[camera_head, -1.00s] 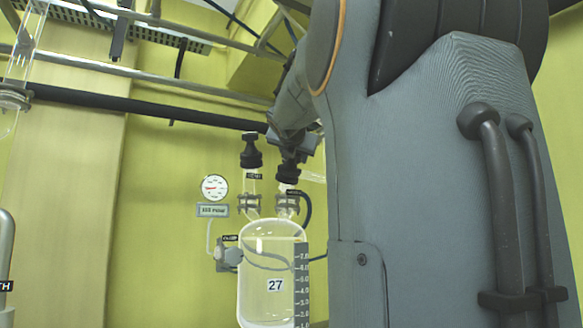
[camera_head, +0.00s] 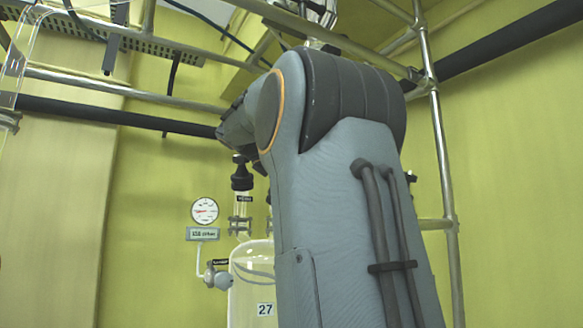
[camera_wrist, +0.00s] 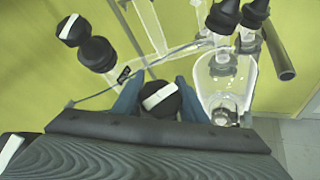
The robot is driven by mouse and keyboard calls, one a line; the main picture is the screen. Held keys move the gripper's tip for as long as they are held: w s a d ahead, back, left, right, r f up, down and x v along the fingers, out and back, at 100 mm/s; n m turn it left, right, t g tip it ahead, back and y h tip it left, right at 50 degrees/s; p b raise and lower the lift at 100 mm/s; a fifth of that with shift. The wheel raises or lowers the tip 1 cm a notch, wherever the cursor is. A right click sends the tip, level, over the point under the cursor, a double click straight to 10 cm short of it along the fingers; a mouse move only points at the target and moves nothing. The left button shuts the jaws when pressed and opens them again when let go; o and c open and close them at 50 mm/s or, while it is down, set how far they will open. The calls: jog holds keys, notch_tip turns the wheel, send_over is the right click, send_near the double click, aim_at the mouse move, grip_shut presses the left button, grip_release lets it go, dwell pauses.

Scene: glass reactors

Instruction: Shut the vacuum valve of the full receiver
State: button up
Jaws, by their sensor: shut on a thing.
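In the wrist view, my gripper (camera_wrist: 159,103) has its two blue-grey fingers on either side of a round black valve knob (camera_wrist: 162,94) with a white bar on top, and is shut on it. A small dark label (camera_wrist: 123,75) sits beside this knob; I cannot read it. The glass receiver marked 27 (camera_head: 247,293) stands in the head view, partly behind my arm. A black valve cap (camera_head: 242,178) tops its left neck. In the head view my gripper is hidden behind my arm. I cannot tell the receiver's fill level.
A dial gauge (camera_head: 204,210) with a display (camera_head: 202,233) hangs left of the receiver, above a side valve (camera_head: 218,278). Metal bars (camera_head: 445,150) frame the right. Another white-barred knob (camera_wrist: 72,29) and a black cap (camera_wrist: 97,54) are close by in the wrist view.

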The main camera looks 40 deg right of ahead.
jog(key=shift+s+a+f+m+g+y+p, duration=0.35)
jog(key=shift+m+g+y+p, duration=1.55)
jog(key=shift+p, duration=3.85)
jog(key=shift+s+a+f+m+g+y+p, duration=0.3)
jog(key=shift+m+g+y+p, duration=1.55)
jog(key=shift+p, duration=3.9)
jog(key=shift+s+a+f+m+g+y+p, duration=0.1)
jog(key=shift+s+a+m+g+y+p, duration=0.7)
jog(key=shift+m+p, duration=3.4)
jog(key=n+p, duration=0.1)
jog(key=n+y+p, duration=0.1)
jog(key=n+p, duration=0.1)
jog(key=shift+w+d+g, duration=0.2)
jog(key=shift+d+g, duration=0.05)
jog(key=shift+d, duration=0.1)
jog(key=o, duration=1.1)
jog(key=shift+c, duration=0.2)
